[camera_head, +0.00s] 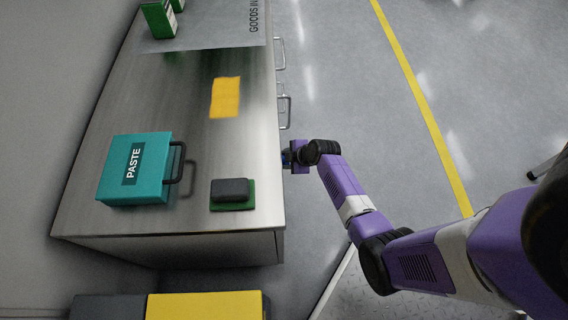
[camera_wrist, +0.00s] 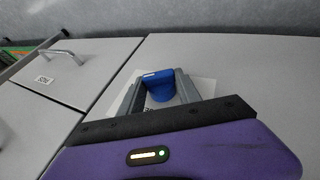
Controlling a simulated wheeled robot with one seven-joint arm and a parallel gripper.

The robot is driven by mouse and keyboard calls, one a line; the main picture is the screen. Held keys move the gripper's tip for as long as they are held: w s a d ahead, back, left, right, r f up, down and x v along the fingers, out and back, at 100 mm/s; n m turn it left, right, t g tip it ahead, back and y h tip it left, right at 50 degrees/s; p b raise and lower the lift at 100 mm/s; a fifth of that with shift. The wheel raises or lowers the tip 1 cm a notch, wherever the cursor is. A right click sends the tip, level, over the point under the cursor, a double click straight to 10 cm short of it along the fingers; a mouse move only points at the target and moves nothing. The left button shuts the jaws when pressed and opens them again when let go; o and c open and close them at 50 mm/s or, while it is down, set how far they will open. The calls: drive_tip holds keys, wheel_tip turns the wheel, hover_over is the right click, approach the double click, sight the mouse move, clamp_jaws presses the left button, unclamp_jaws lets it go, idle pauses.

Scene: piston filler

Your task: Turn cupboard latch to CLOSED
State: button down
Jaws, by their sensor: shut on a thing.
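The cupboard latch (camera_wrist: 158,86) is a blue knob with a pale mark on its top edge, set over a white label plate (camera_wrist: 205,88) on a grey cupboard door (camera_wrist: 235,62). My gripper (camera_wrist: 155,92) is shut on the latch, with one grey finger on each side of it. The fingers hide most of the label, so I cannot read the latch's position. In the head view my gripper (camera_head: 290,158) is at the right side of the metal cabinet (camera_head: 170,85), and a little blue shows at its tip.
On the cabinet top are a teal PASTE case (camera_head: 118,185), a dark block on a green pad (camera_head: 232,191), a yellow cloth (camera_head: 225,97) and green boxes (camera_head: 158,18). Handles (camera_head: 286,112) stick out from the cabinet's right side.

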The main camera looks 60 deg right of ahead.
drive_tip(key=t+h+b, duration=0.1)
drive_tip(key=b, duration=0.1)
drive_tip(key=f+n+t+h+b, duration=0.1)
drive_tip(key=t+b, duration=0.1)
drive_tip(key=b, duration=0.1)
drive_tip(key=t+h+b, duration=0.1)
drive_tip(key=h+b, duration=0.1)
drive_tip(key=b, duration=0.1)
drive_tip(key=shift+s+a+f+n, duration=0.2)
drive_tip(key=shift+a+f+n, duration=0.05)
drive_tip(key=shift+a+n, duration=0.1)
drive_tip(key=t+h+b, duration=0.2)
drive_tip(key=b, duration=0.2)
drive_tip(key=shift+d+f+n+t+b, duration=0.1)
drive_tip(key=shift+n+t+b, duration=0.2)
drive_tip(key=shift+n, duration=0.05)
drive_tip(key=shift+n+t+h+b, duration=0.5)
drive_tip(key=shift+t+h+b, duration=0.5)
drive_tip(key=shift+b, duration=0.35)
drive_tip(key=shift+r+t, duration=0.2)
drive_tip(key=shift+t, duration=0.1)
drive_tip(key=c, duration=0.9)
unclamp_jaws()
drive_tip(key=p+v, duration=0.2)
drive_tip(key=v, duration=0.5)
drive_tip(key=shift+s+a+p, duration=0.2)
drive_tip(key=shift+s+p, duration=0.1)
drive_tip(key=shift+s, duration=0.05)
